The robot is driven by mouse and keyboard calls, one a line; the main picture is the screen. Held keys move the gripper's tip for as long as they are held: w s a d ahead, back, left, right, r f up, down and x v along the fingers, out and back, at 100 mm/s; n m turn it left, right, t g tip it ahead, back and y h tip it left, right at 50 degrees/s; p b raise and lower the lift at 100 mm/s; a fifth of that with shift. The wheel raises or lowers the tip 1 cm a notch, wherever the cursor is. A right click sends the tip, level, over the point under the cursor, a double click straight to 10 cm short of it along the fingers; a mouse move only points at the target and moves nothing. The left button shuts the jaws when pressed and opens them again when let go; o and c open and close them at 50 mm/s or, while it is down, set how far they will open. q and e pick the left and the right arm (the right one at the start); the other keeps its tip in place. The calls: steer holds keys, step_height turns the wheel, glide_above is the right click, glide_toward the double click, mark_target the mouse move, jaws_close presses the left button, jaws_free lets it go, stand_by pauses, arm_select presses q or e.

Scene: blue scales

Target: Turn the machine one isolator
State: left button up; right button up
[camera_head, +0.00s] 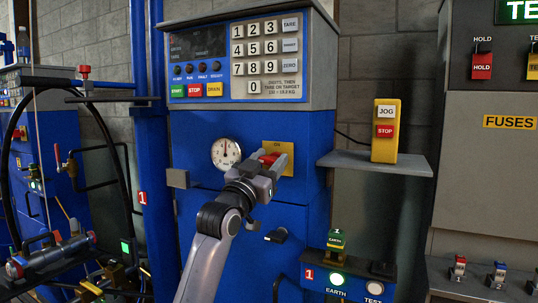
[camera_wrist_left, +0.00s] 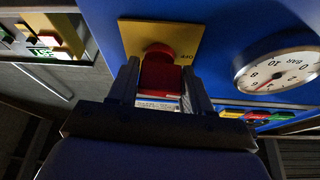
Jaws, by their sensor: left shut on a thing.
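The isolator is a red handle on a yellow plate (camera_head: 287,152) on the front of the blue machine, right of a round dial. My left gripper (camera_head: 268,176) reaches up to it and covers part of the handle (camera_head: 269,158). In the left wrist view the red handle (camera_wrist_left: 160,75) sits between the two fingers of my left gripper (camera_wrist_left: 162,88), which is shut on it. The yellow plate (camera_wrist_left: 188,30) behind it carries a small OFF label at its right. My right gripper is not in view.
The round pressure gauge (camera_head: 226,153) is close beside the handle, and a small grey block (camera_head: 177,178) juts out below left. A keypad panel (camera_head: 268,58) is above. A grey shelf (camera_head: 375,162) with a yellow JOG/STOP box (camera_head: 385,145) stands to the right.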

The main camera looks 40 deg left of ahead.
arm_select(q)
steer(key=shift+f+n+y+p, duration=0.1)
steer(key=shift+n+y+p, duration=0.25)
steer(key=shift+n+y, duration=0.45)
steer(key=shift+n, duration=0.5)
steer(key=o, duration=1)
steer(key=shift+c, duration=0.2)
steer(key=v, duration=0.7)
steer(key=shift+b, duration=0.35)
steer(key=shift+d, duration=0.1)
